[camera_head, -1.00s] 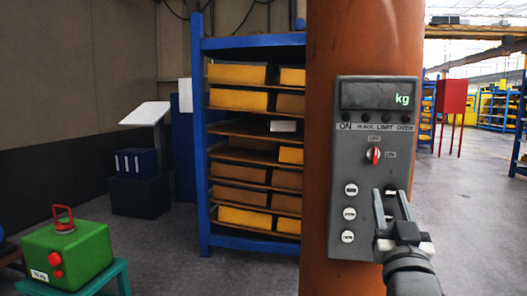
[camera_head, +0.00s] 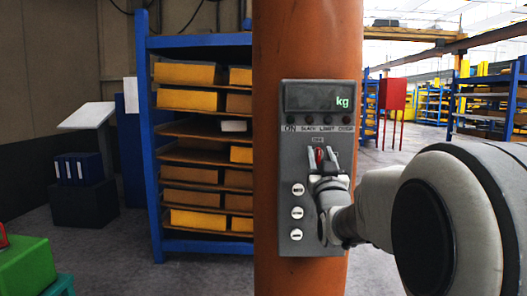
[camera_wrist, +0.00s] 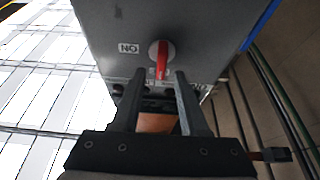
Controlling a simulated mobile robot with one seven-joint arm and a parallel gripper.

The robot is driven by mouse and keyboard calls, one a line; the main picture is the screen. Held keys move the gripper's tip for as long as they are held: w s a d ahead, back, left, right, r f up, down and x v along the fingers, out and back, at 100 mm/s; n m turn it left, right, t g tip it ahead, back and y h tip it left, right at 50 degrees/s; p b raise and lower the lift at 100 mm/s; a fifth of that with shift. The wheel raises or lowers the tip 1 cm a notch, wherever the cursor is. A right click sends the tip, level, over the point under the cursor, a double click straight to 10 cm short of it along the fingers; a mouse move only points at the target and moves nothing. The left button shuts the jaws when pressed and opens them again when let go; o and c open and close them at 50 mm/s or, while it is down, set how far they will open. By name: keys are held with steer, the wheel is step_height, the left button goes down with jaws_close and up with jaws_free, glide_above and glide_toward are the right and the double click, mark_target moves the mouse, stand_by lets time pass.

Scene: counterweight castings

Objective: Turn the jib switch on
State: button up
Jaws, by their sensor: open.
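The jib switch is a red handle on a round knob (camera_wrist: 161,58) on the grey control panel (camera_head: 292,240) fixed to an orange column. In the wrist view the handle stands upright in the picture, with the ON label (camera_wrist: 128,48), seen upside down, to its left. In the head view the switch (camera_head: 320,157) shows between my fingertips. My gripper (camera_wrist: 160,74) is open, its fingers on either side of the handle's end with gaps left and right. Whether the fingertips reach the panel face cannot be told. The gripper hides the ON label in the head view.
White buttons (camera_head: 297,213) sit on the panel's lower left, and a display reading "kg" (camera_head: 318,97) with dark lamps is above. A blue rack (camera_head: 148,150) with yellow boxes stands behind the column. A green weight (camera_head: 25,268) is at lower left.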

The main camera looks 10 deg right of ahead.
steer(key=shift+w+d+r, duration=0.15)
steer(key=shift+w+r, duration=0.1)
steer(key=shift+w, duration=0.3)
jaws_close()
